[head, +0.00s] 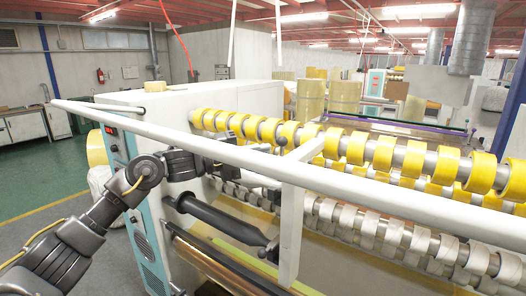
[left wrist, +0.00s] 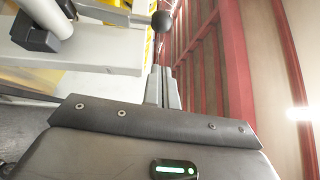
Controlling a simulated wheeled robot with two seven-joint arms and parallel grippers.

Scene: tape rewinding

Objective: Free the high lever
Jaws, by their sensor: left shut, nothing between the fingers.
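The high lever shows in the left wrist view as a dark round knob (left wrist: 163,20) on a thin rod. In the head view a small dark knob (head: 282,141), which looks like the same one, stands just above the long white bar, in front of the yellow rolls. My left gripper (left wrist: 163,72) is shut and empty, its fingertips pointing towards the knob with a small gap in the picture. In the head view the left gripper (head: 262,148) is small and partly hidden around the white bar. Whether it touches the lever cannot be told. My right gripper is not in view.
The long white bar (head: 390,190) crosses in front of the rewinding machine (head: 225,98), with a white upright (head: 292,225) below it. Yellow tape rolls (head: 383,153) and pale rolls (head: 393,229) line the shafts. A black roller (head: 225,220) sits lower. Green floor (head: 40,180) is open at left.

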